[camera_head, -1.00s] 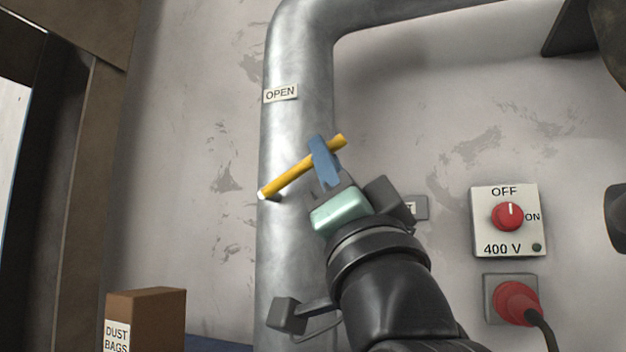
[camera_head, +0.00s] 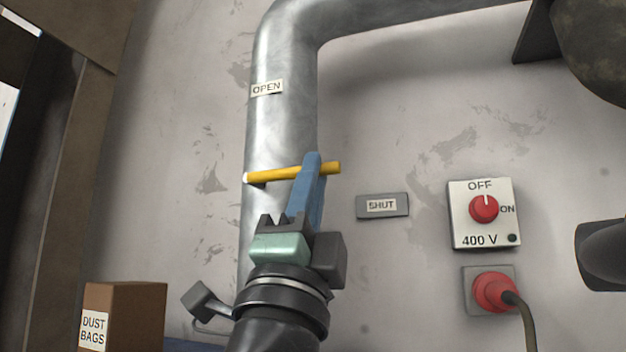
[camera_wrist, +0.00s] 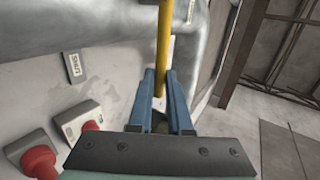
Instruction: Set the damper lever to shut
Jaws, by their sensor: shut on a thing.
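The damper lever is a yellow bar (camera_head: 281,174) with a white left end, lying across the grey duct pipe (camera_head: 282,130). It is nearly level, with its right end slightly higher and pointing toward the SHUT plate (camera_head: 382,206), which sits apart on the wall to the right. The OPEN label (camera_head: 267,88) is on the pipe above. My gripper (camera_head: 311,165) is shut on the lever near its right end, with blue fingers. In the wrist view the yellow lever (camera_wrist: 163,45) runs between the two blue fingers (camera_wrist: 161,88). The SHUT plate (camera_wrist: 73,68) shows at the left there.
A switch box (camera_head: 484,213) with a red knob and a red plug (camera_head: 493,292) with a cable are on the wall to the right. A brown dust bags box (camera_head: 130,315) stands at lower left. The wall between pipe and switch box is otherwise clear.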

